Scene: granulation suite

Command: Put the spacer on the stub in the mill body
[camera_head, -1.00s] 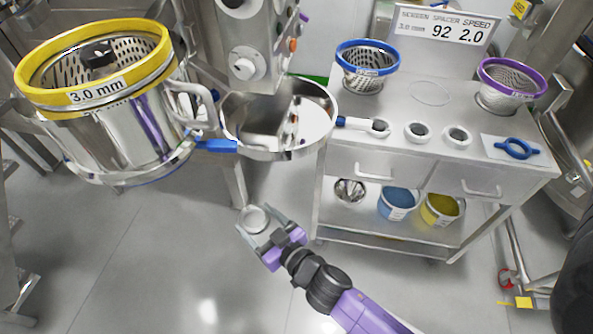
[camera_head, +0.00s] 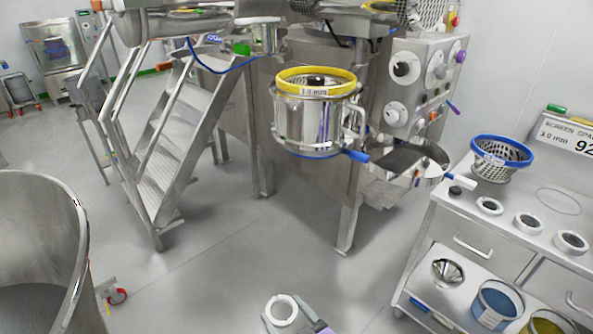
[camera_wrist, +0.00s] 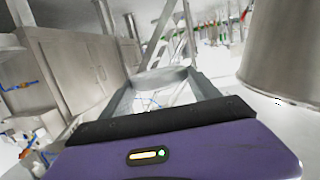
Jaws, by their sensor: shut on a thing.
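A white ring-shaped spacer (camera_head: 271,310) is held by my gripper (camera_head: 285,315) at the bottom edge of the head view, over open floor. In the wrist view the pale spacer (camera_wrist: 162,74) sits between the two fingers of my gripper (camera_wrist: 163,88). The steel mill body (camera_head: 305,126) stands farther off at upper centre, with a yellow-rimmed screen (camera_head: 292,86) marked 3.0 mm at its top. A dark piece (camera_head: 316,80) shows inside the yellow rim; I cannot tell whether it is the stub. My gripper is well apart from the mill body.
A steel cart (camera_head: 460,222) at right carries several white rings, one of them here (camera_head: 528,224), and a blue-rimmed screen (camera_head: 503,150). A large steel vessel (camera_head: 40,225) stands at left. The central floor is clear.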

